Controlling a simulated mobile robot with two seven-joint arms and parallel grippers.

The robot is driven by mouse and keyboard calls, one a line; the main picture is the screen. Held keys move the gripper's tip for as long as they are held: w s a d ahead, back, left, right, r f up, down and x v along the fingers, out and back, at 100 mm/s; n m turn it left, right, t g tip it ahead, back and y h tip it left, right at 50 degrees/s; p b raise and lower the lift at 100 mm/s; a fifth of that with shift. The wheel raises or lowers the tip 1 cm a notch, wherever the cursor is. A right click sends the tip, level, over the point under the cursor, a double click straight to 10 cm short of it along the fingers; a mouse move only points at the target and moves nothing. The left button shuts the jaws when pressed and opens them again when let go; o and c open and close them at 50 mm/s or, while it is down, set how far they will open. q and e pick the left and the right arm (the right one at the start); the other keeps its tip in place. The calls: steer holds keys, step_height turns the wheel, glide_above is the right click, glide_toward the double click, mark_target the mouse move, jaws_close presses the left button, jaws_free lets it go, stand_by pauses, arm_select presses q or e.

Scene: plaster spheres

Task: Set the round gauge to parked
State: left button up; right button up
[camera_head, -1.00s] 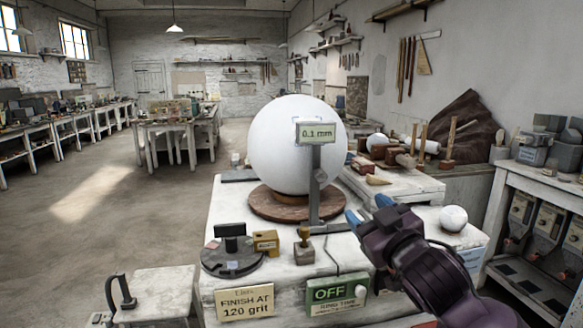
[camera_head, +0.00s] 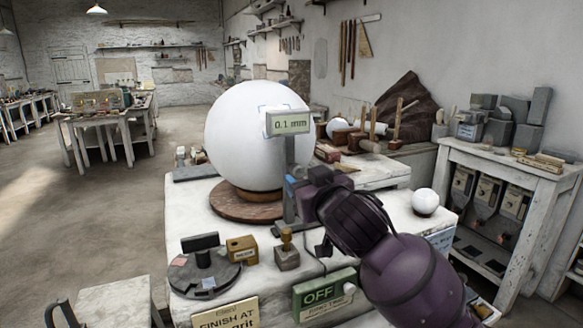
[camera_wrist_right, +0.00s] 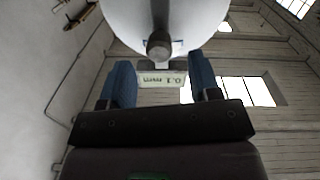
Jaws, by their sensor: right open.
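A gauge with a lit readout of 0.1 mm (camera_head: 288,122) stands on a grey post (camera_head: 289,156) in front of a large white sphere (camera_head: 245,140). The sphere rests on a round brown base (camera_head: 240,205). My right gripper (camera_head: 300,179) is beside the post, below the readout. In the right wrist view, its two blue fingers (camera_wrist_right: 160,66) are apart, with the readout (camera_wrist_right: 160,80) seen between them and a dark round-ended part (camera_wrist_right: 158,45) in front of the sphere. I cannot tell whether a finger touches the post. My left gripper is not in view.
A dark disc with a block handle (camera_head: 203,275), a yellow box (camera_head: 242,249) and a small brass-topped block (camera_head: 287,252) stand at the bench front. A green OFF sign (camera_head: 320,294) hangs at the front edge. A small white sphere (camera_head: 425,202) sits right of my arm.

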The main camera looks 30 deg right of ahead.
mark_target(293, 168)
steer(key=shift+w+d, duration=0.2)
steer(key=shift+w, duration=1.6)
steer(key=shift+w+d, duration=0.2)
steer(key=shift+w, duration=1.55)
jaws_close()
